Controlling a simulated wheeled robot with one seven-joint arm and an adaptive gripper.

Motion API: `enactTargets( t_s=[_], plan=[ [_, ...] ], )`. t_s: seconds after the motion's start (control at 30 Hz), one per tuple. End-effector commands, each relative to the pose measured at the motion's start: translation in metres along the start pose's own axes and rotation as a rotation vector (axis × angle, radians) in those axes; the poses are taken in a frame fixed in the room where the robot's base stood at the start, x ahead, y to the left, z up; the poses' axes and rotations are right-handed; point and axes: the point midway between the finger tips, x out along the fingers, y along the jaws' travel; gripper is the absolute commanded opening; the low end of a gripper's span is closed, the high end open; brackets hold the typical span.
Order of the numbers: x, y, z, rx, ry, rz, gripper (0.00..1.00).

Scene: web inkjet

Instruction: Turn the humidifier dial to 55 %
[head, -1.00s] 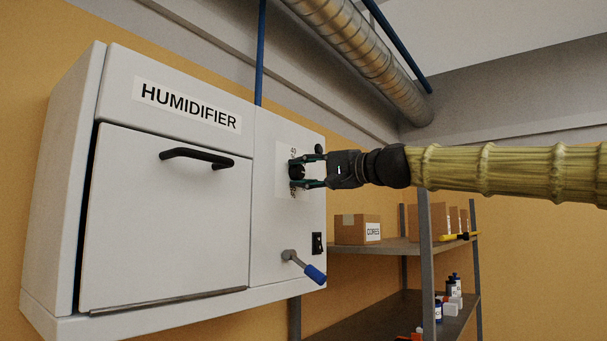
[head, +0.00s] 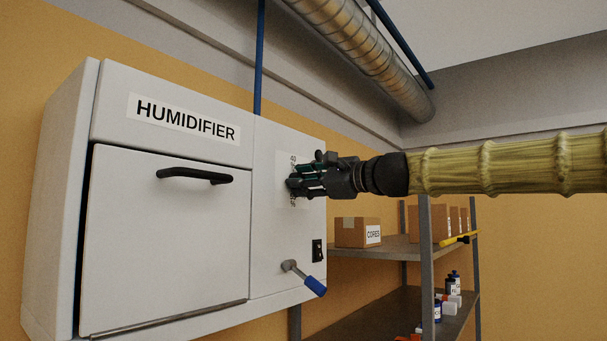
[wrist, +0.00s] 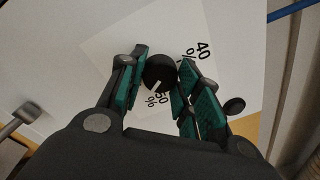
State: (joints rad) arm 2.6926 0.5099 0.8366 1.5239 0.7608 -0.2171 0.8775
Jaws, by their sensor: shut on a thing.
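The humidifier (head: 160,230) is a large pale wall cabinet, labelled HUMIDIFIER. Its dial (wrist: 159,72) is round and black, on a white scale plate (wrist: 120,62) on the right-hand panel. My gripper (head: 303,181) reaches in from the right and mostly hides the dial in the head view. In the wrist view my gripper (wrist: 161,64) has its teal-padded fingers shut on the dial from both sides. The white pointer mark lies on the dial's lower part, near a partly hidden number ending in 0.
A blue-tipped lever (head: 306,279) and a black switch (head: 317,250) sit below the dial. A black door handle (head: 194,176) juts out at left. A shelf rack (head: 400,246) with cartons and bottles stands at right, below my arm.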

Motion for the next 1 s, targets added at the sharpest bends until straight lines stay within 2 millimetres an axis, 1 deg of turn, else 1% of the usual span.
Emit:
enactTargets(
  t_s=[0.2,0.5,0.7,1.0],
  plan=[
    [-0.0001,-0.0006,-0.0001,0.204,0.016,0.005,0.10],
    [0.0004,0.0023,-0.0021,0.453,0.033,0.009,0.10],
    [0.0001,0.0024,-0.0027,0.570,0.040,0.010,0.09],
    [0.0007,0.0030,-0.0028,0.657,0.046,0.012,0.09]
  ],
)
